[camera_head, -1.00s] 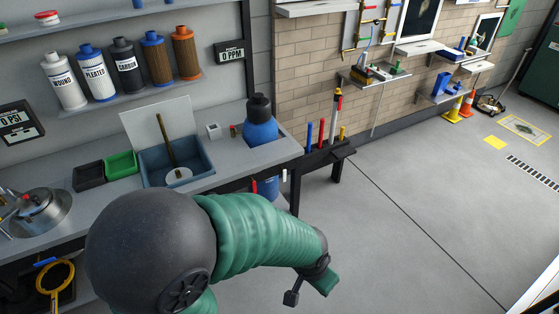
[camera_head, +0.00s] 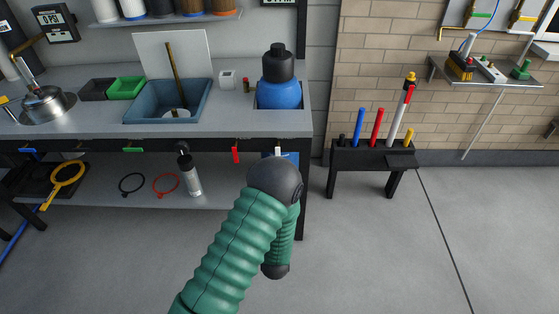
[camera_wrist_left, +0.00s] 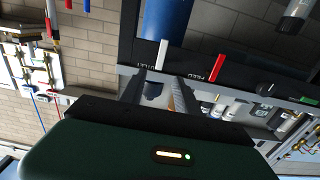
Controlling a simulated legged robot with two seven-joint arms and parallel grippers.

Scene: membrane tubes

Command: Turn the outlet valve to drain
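The white valve handle (camera_wrist_left: 161,54) beside the upside-down label OUTLET (camera_wrist_left: 147,67) is in the left wrist view, hanging from the bench's front edge. It also shows in the head view (camera_head: 278,151), just above my arm's dark joint. A red handle (camera_wrist_left: 216,67) beside the label FEED is next to it, and it shows in the head view (camera_head: 235,154). My left gripper (camera_wrist_left: 160,84) has its two fingers apart, nothing seen held, close to the white handle in the picture. Contact is not clear. My left gripper is hidden in the head view, and my right gripper is out of view.
A blue tank (camera_head: 278,92) sits in the bench (camera_head: 215,124) above the handles. A grey bottle (camera_head: 190,176) and rings stand or lie on the lower shelf. A black rack (camera_head: 372,156) with coloured rods stands to the right. Floor (camera_head: 365,250) there is clear.

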